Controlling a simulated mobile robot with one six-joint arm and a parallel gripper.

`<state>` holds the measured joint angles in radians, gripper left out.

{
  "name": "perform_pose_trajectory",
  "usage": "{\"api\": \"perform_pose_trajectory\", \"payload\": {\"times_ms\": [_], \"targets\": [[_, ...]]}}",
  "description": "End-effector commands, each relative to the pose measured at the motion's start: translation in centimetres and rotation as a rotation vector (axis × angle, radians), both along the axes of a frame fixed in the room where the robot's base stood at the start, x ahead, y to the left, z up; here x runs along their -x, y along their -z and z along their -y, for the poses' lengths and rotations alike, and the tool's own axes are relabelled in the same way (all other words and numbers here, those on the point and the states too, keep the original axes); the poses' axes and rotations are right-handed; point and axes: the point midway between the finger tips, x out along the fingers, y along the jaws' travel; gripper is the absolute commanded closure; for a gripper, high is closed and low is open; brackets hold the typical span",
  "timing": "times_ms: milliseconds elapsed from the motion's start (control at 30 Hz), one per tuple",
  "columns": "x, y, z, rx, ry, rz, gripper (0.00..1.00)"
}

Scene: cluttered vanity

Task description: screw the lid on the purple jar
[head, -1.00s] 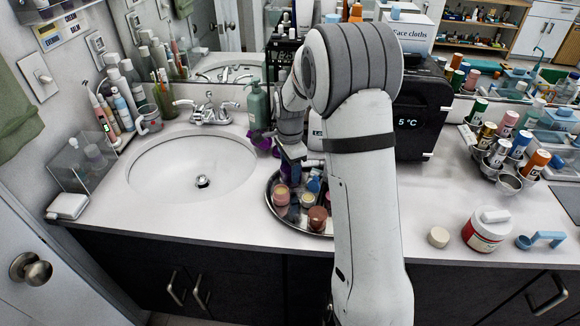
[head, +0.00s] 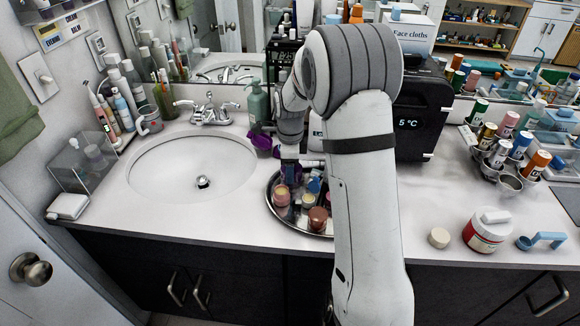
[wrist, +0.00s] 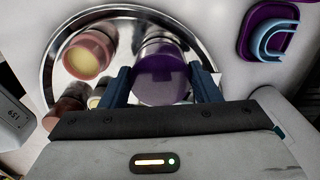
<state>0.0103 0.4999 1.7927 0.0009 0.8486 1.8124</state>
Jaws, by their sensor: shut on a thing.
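My gripper (wrist: 160,84) points down over the round metal tray, its two blue fingers on either side of a purple, round, flat-topped lid (wrist: 160,72). It is shut on this lid. A paler, see-through jar body (wrist: 160,46) shows just beyond the lid. I cannot tell whether the lid sits fully on it or slightly above. In the head view my gripper (head: 292,168) is over the back left of the tray (head: 322,234), and my arm hides much of it.
A pink jar with a cream top (wrist: 88,55) stands on the tray left of the lid; other small jars stand nearby. A purple thing with a blue loop (wrist: 268,32) lies beyond the tray. The green pump bottle (head: 257,104) and sink (head: 190,170) are to the left.

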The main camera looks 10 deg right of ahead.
Motion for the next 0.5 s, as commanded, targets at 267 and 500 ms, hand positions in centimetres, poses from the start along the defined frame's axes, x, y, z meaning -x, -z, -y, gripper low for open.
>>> {"api": "perform_pose_trajectory", "payload": {"times_ms": [267, 500], "targets": [[0.01, 0.09, 0.0, 0.0, -0.002, 0.0, 0.71], [-0.02, 0.11, 0.03, 0.0, 0.108, 0.0, 0.71]]}}
